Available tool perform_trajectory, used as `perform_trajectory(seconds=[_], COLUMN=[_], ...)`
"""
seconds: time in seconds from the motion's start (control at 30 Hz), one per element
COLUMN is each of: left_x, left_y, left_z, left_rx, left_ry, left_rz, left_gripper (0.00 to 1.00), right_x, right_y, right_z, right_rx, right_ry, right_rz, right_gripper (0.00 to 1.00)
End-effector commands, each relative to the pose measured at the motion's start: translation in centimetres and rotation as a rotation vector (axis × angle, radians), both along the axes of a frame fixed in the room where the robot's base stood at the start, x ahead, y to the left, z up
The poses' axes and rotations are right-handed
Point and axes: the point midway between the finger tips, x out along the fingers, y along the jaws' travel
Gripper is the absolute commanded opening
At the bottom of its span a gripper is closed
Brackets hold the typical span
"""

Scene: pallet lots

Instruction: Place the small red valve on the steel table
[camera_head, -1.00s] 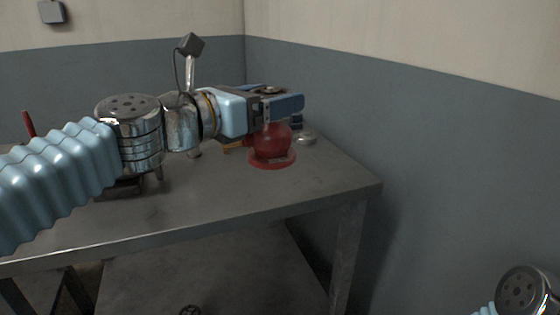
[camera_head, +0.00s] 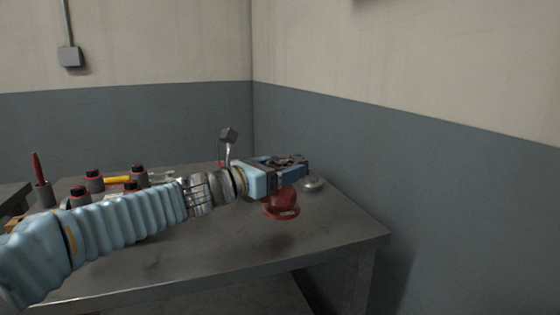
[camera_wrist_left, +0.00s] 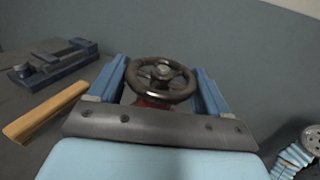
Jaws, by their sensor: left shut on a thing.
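The small red valve (camera_head: 284,201) hangs below my left gripper (camera_head: 290,162) in the head view, its round red flange facing down. My left gripper is shut on it, near the back right of the steel table (camera_head: 250,250). A dark shadow lies on the tabletop below the valve, and the valve looks a little above the surface. In the left wrist view the valve's dark handwheel (camera_wrist_left: 162,80) sits between the two blue fingers, with a bit of red body under it.
A round grey metal part (camera_head: 313,185) lies close behind the valve. Several dark, red-ringed pieces (camera_head: 95,181) stand at the table's left. The wrist view shows a blue vise-like tool (camera_wrist_left: 52,62) and a wooden bar (camera_wrist_left: 45,112). The table's front right is clear.

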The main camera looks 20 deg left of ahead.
Motion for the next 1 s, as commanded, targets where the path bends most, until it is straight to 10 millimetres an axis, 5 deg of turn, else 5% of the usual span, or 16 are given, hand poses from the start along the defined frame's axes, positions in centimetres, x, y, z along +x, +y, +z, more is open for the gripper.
perform_trajectory(seconds=[0.3,0.7,0.73,0.87,1.0], left_x=[0.7,0.7,0.8,0.8,0.8], left_y=[0.2,0.2,0.2,0.2,0.2], left_z=[-3.4,-4.0,-4.3,-4.2,-4.1], left_rx=[-0.003,-0.002,0.0,0.001,0.001], left_ry=[-0.003,-0.005,0.0,0.001,0.001], left_rz=[-0.001,0.0,0.001,0.001,0.001], left_gripper=[0.0,0.0,0.79,0.99,1.0], right_x=[0.0,0.0,0.0,0.0,0.0], right_y=[0.0,0.0,0.0,0.0,0.0], right_z=[0.1,-0.2,-0.2,-0.1,-0.1], right_rx=[0.0,0.0,0.0,0.0,0.0], right_ry=[0.0,0.0,0.0,0.0,0.0], right_rz=[0.0,0.0,0.0,0.0,0.0], right_gripper=[0.43,0.43,0.43,0.43,0.43])
